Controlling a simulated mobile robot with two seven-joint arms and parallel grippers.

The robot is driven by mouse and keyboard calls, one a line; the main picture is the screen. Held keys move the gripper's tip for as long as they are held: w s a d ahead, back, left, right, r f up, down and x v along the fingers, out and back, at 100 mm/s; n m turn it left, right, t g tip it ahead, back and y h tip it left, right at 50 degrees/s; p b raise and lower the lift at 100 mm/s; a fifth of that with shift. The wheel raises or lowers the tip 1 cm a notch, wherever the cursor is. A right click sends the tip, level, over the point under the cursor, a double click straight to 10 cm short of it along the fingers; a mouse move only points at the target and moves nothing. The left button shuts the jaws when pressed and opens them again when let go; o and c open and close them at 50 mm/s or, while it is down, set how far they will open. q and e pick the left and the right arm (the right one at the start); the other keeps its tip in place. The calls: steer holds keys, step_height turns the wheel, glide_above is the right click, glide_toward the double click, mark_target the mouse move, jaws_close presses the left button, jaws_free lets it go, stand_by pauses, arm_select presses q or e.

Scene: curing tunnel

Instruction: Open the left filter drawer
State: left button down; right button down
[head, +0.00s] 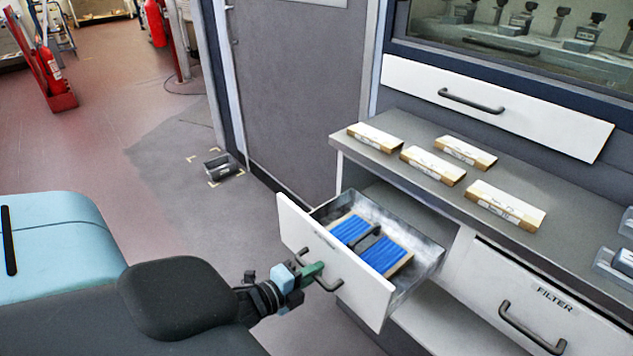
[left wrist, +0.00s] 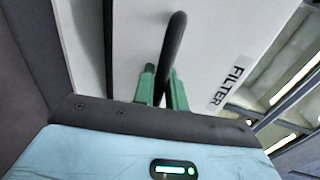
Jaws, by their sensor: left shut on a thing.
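The left filter drawer (head: 338,262) stands pulled out from the cabinet in the head view. Inside it lies a blue pleated filter (head: 384,254) in a tan frame with a dark handle across it. My left gripper (head: 318,270) is shut on the drawer's dark bar handle (head: 332,287). In the left wrist view the green fingers (left wrist: 162,92) sit on either side of the handle (left wrist: 173,45), beside the white front with its FILTER label (left wrist: 230,87). My right gripper is not in view.
Several small boxes (head: 433,165) lie on the grey counter (head: 560,215). A shut drawer marked FILTER (head: 540,300) is at the right. A dark block (head: 220,165) sits on the floor between corner marks. A fire extinguisher (head: 52,72) stands at the far left.

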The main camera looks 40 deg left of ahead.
arm_select(q)
steer(key=shift+s, duration=0.15)
steer(key=c, duration=1.8)
jaws_free()
steer(key=shift+s, duration=0.1)
steer(key=shift+v, duration=3.8)
steer(key=shift+r, duration=0.1)
